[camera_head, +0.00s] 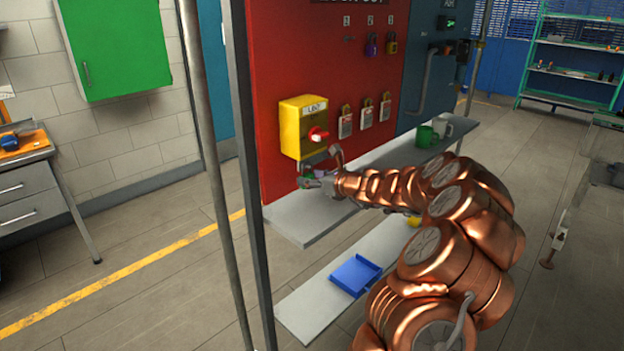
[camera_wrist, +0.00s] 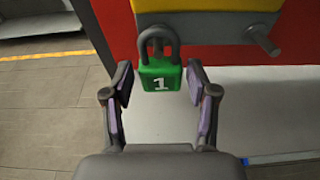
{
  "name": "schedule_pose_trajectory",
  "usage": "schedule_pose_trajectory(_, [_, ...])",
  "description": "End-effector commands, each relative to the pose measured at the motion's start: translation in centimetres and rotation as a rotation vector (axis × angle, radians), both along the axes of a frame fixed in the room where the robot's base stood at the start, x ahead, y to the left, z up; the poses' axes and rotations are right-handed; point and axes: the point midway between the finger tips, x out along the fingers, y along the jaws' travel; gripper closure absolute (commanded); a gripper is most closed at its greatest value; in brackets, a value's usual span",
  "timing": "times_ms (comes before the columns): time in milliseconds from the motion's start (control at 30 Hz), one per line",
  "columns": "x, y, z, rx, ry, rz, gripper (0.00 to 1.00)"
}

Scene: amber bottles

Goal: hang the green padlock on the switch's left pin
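The green padlock (camera_wrist: 160,75), marked 1, is upright with its dark shackle on top, at the lower left of the yellow switch box (camera_head: 303,127). The box's lower edge (camera_wrist: 205,27) shows behind it in the wrist view. The shackle is where the left pin would be; I cannot clearly tell whether it is around that pin. The right pin (camera_wrist: 262,40) is bare. My gripper (camera_wrist: 161,84) is open, its fingers on either side of the padlock with small gaps. In the head view my gripper (camera_head: 322,174) is just below the box and largely hides the padlock.
A grey shelf (camera_head: 300,220) runs below the red board (camera_head: 290,50), with green (camera_head: 426,137) and white mugs further right. A blue tray (camera_head: 355,274) sits on the lower shelf. Several tagged padlocks hang right of the box. A grey post stands at left.

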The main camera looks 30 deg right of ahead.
Motion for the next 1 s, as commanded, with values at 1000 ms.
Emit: schedule_pose_trajectory(1000, [-6.6,-1.6,1.8,0.000,-0.001,-0.003,0.24])
